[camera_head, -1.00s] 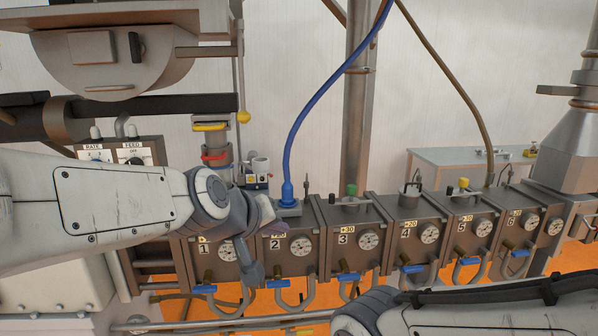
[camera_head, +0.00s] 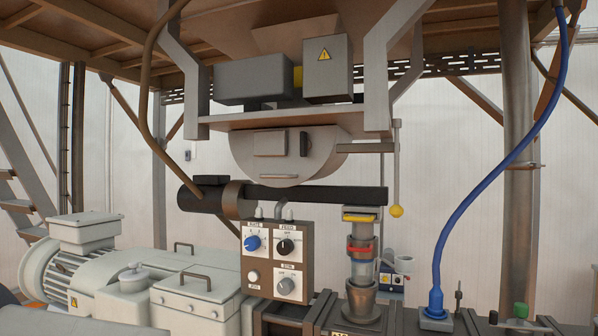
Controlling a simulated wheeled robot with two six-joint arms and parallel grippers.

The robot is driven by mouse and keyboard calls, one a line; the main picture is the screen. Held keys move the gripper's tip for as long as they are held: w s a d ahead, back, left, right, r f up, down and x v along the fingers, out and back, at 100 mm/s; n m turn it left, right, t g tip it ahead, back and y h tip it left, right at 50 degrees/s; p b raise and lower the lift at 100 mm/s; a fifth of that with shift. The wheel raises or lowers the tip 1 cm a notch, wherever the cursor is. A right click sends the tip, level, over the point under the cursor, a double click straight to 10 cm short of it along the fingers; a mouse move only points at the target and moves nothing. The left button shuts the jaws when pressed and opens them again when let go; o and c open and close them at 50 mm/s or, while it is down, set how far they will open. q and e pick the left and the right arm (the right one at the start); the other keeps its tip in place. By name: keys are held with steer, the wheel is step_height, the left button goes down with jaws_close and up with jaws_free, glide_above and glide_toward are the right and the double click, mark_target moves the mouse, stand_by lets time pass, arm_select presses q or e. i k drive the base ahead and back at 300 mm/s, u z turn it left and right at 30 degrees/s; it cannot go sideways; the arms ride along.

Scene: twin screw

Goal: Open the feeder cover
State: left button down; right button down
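The feeder (camera_head: 214,125) hangs under the overhead deck, in the upper middle of the head view. A pale grey half-round cover (camera_head: 245,145) faces me below its shelf. The cover carries a rectangular plate, a dark upright latch (camera_head: 304,144) and a thin bar handle (camera_head: 278,177) near its lower edge. It looks shut. Neither of my grippers is in view.
A control box (camera_head: 265,273) with knobs stands below the feeder. A black horizontal tube (camera_head: 320,196) runs just under the cover. A yellow-ended rod (camera_head: 396,211) hangs at right. A blue hose (camera_head: 478,188) curves farther right.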

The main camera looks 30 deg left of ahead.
mark_target(270, 158)
steer(key=k, duration=0.5)
steer(key=u, duration=0.9)
steer(key=i, duration=0.6)
